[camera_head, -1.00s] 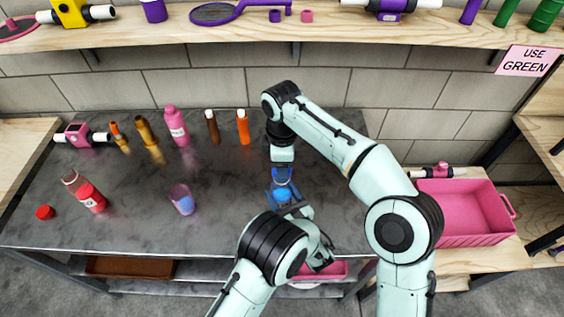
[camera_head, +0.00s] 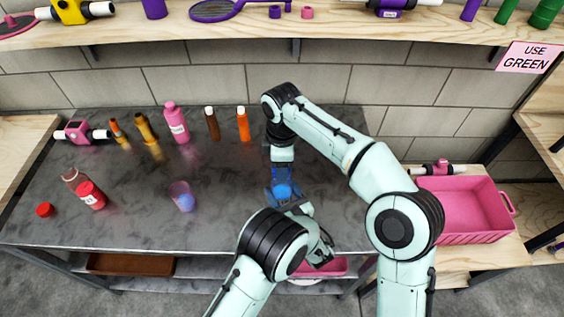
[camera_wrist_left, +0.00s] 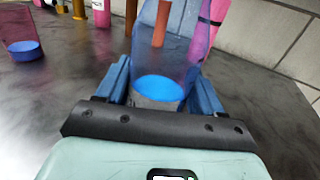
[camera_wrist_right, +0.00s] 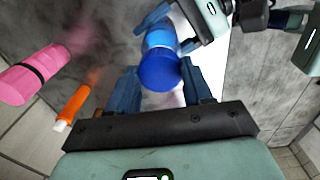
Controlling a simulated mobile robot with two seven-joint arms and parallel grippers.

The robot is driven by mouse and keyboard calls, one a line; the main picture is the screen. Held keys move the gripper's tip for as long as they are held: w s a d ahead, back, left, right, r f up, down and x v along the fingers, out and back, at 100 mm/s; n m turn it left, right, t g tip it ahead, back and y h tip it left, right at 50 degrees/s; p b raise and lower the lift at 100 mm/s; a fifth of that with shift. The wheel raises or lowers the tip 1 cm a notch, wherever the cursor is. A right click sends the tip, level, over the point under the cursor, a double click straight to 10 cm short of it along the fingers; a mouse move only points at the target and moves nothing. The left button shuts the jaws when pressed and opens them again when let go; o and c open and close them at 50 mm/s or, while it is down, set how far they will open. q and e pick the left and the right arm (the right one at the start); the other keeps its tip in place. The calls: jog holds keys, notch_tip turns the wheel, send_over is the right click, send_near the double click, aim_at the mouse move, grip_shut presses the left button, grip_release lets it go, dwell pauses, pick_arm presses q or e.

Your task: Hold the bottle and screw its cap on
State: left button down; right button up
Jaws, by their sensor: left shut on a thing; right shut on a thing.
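A see-through bluish bottle (camera_wrist_left: 165,55) with a bright blue end stands between the fingers of my left gripper (camera_wrist_left: 160,82), which is shut on it. My right gripper (camera_wrist_right: 160,78) is above it, shut on a dark blue cap (camera_wrist_right: 160,72). In the right wrist view the cap lines up with the lighter blue bottle, at its end, with the left fingers beyond. How far the cap is threaded cannot be told. In the head view both grippers meet over the table around the blue bottle (camera_head: 283,190), partly hidden by my left arm.
A pink crate (camera_head: 465,238) stands at the right. The table between cup and grippers is free.

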jog(key=m, duration=1.3)
jog(key=shift+s, duration=0.1)
jog(key=m, duration=0.5)
jog(key=shift+a, duration=0.1)
jog(key=m, duration=1.8)
jog(key=shift+m, duration=0.4)
jog(key=m, duration=1.1)
jog(key=shift+m, duration=0.4)
jog(key=shift+f, duration=0.1)
